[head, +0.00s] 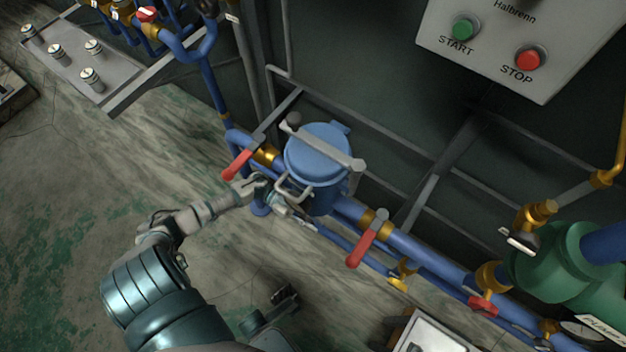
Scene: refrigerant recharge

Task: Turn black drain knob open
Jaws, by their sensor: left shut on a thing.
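A blue cylindrical vessel (317,168) with a grey bar across its lid stands on the blue pipe line in the middle of the head view. My left gripper (268,191) is at the vessel's lower left side, next to a bent metal handle. It is shut on a small dark part low beside the vessel, which looks like the black drain knob (261,183). The fingers hide most of this part, so its turn angle cannot be told.
Red-handled valves flank the vessel, one on the left (236,165) and one on the right (367,243). A grey panel (500,64) with START and STOP buttons hangs at the upper right. A green unit (545,275) is at right.

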